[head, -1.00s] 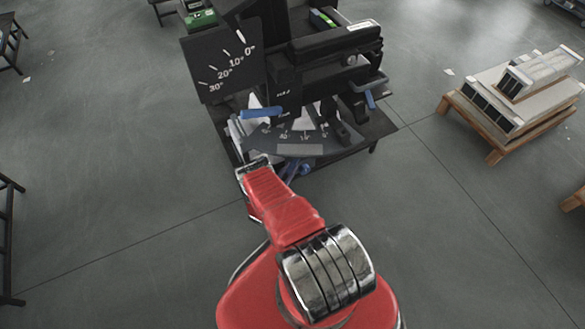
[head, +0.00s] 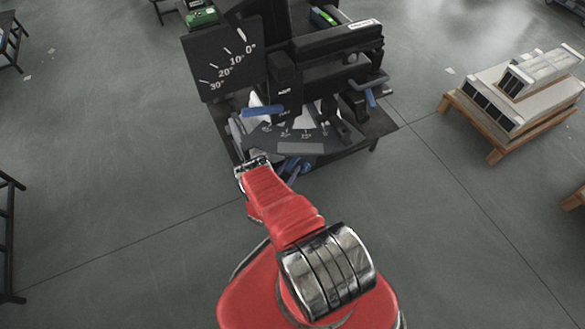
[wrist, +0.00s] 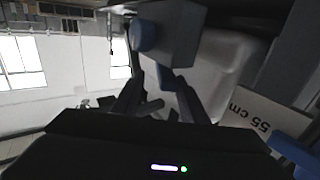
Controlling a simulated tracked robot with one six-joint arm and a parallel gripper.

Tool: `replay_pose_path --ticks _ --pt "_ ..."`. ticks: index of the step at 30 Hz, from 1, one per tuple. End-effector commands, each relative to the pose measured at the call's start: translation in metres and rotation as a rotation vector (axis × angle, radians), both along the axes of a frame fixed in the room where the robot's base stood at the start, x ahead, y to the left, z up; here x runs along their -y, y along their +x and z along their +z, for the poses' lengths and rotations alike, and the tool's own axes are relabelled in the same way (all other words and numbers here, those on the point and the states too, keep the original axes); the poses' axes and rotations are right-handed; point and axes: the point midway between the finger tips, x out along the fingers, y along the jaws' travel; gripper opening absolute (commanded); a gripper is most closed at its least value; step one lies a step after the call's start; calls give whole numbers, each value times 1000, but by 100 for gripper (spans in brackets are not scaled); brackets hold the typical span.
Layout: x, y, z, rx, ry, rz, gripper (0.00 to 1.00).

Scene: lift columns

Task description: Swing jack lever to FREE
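A black lift rig with several blue-ended handles stands ahead of my arm. One blue handle (head: 262,111) juts left from its column, another blue grip (head: 370,98) hangs at the right, and blue parts (head: 297,170) show low at the front edge. I cannot tell which is the jack lever, and no FREE mark is legible. My gripper (head: 254,162) is at the rig's front left edge, its tips small and unclear. In the wrist view my gripper's dark fingers (wrist: 158,82) are spread apart, with a blue piece (wrist: 167,76) just beyond or between them. A blue round knob (wrist: 143,35) shows above. Contact is unclear.
An angle plate (head: 225,62) stands at the rig's upper left, and a lower dial (head: 290,147) lies nearer my arm. A "55 cm" label (wrist: 247,110) shows at the wrist view's right. A wooden pallet (head: 497,154) with boxes stands right. Floor between is clear.

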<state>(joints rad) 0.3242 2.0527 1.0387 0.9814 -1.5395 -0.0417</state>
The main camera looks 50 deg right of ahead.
Motion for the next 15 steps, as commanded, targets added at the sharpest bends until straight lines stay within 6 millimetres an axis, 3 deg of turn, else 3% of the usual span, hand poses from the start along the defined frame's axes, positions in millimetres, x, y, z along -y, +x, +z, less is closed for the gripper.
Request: replay_pose_path --ticks 15 --pt "-67 -19 -1 -2 0 4 39"
